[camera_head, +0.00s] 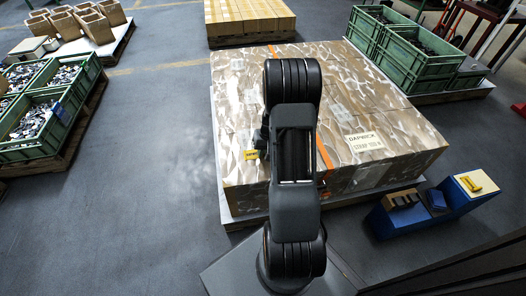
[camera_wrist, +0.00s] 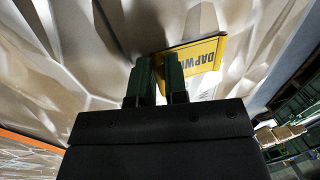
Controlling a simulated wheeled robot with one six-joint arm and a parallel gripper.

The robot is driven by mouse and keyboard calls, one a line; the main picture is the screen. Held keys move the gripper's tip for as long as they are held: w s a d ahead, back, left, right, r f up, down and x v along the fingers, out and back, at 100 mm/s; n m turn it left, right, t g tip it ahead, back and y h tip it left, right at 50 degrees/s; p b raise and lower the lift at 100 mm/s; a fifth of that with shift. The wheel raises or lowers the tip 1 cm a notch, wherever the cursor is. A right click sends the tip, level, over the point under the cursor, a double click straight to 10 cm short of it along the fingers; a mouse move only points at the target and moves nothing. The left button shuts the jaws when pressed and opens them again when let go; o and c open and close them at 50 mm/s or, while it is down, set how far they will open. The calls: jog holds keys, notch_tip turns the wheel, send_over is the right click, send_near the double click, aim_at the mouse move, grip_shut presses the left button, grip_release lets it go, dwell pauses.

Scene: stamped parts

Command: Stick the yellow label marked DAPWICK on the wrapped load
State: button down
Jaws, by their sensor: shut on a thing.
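The wrapped load (camera_head: 345,80) is a wide, low block in wrinkled clear film over brown cartons, with an orange strap, on a pallet. A cream label reading DAPWICK STRAP (camera_head: 365,142) shows on its top right. The yellow label (camera_head: 251,154) shows left of my arm at the load; in the wrist view the yellow label (camera_wrist: 206,53) shows upside-down DAPW lettering. My gripper (camera_wrist: 160,70) has its green fingers shut on the yellow label's edge. The label is close to the film; I cannot tell whether it touches.
Green crates of metal parts stand at left (camera_head: 38,118) and back right (camera_head: 415,55). Blue stands (camera_head: 410,221) are at the right front, one with a yellow item (camera_head: 476,182) on top. A carton stack (camera_head: 250,18) is behind. The grey floor at left is clear.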

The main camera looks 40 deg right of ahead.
dwell(0.3)
jog(key=c, duration=1.1)
grip_release()
jog(key=p+v, duration=0.5)
jog(key=v, duration=0.9)
jog(key=s+a+r+n+p, duration=0.1)
jog(key=a+r+p, duration=0.4)
jog(key=r, duration=0.4)
jog(key=a+r+n+h+p, duration=0.1)
jog(key=a+r+p, duration=0.3)
jog(key=r+p, duration=0.3)
jog(key=s+a+r+n+p, duration=0.1)
jog(key=a+r+p, duration=0.35)
jog(key=r, duration=0.55)
jog(key=s+a+r+t+p, duration=0.1)
jog(key=s+a+r+p, duration=0.2)
jog(key=r, duration=0.3)
jog(key=s+a+r+n+p, duration=0.1)
jog(key=s+a+r+p, duration=0.2)
jog(key=r+p, duration=0.2)
jog(key=s+a+r+n+t+h+p, duration=0.1)
jog(key=s+a+r+p, duration=0.2)
jog(key=r, duration=0.4)
jog(key=shift+a+t+p, duration=0.3)
jog(key=shift+a+p, duration=0.25)
jog(key=shift+p, duration=0.55)
